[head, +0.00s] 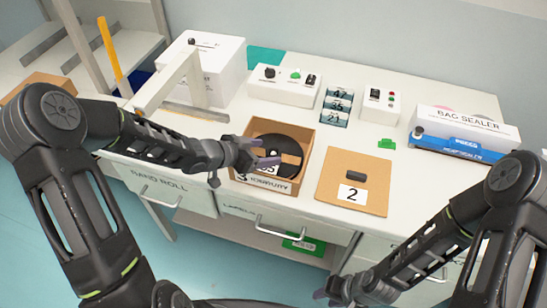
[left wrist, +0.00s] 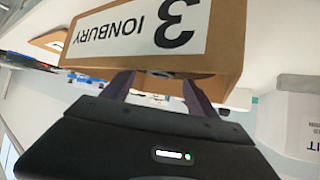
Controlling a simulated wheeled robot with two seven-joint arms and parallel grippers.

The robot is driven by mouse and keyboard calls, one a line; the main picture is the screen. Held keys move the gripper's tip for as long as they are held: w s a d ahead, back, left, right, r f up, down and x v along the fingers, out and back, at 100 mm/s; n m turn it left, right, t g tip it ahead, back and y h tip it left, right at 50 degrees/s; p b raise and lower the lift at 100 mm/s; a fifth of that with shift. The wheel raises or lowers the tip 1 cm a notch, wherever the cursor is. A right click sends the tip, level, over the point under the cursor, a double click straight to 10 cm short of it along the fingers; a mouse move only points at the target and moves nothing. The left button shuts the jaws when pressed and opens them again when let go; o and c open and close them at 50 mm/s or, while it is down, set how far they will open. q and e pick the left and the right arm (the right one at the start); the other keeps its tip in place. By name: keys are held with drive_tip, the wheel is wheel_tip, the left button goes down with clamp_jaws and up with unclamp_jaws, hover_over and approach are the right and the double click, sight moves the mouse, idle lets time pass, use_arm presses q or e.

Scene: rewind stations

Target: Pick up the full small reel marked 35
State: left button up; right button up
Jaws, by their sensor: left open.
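A black reel (head: 285,150) lies flat in an open cardboard box (head: 306,160) on the bench in the head view. A white label on it is partly hidden by my left gripper; its digits look like 35 but are hard to read. The box front carries a label with 3 and IONBURY, also seen upside down on the box (left wrist: 225,62) in the left wrist view. My left gripper (head: 263,151) is open over the box's left part, with no object visible between its fingers (left wrist: 157,92). My right gripper (head: 327,297) is low at the bottom edge; its jaws are unclear.
A brown board (head: 332,199) marked 2, with a dark block, lies right of the box. Behind stand a rack (head: 336,107) marked 47, 35, 21, two button boxes (head: 283,87) (head: 380,104) and a bag sealer (head: 462,140). A white frame (head: 170,85) stands left.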

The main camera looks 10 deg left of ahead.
use_arm(q)
drive_tip(key=shift+x, duration=1)
drive_tip(key=shift+c, duration=0.6)
clamp_jaws()
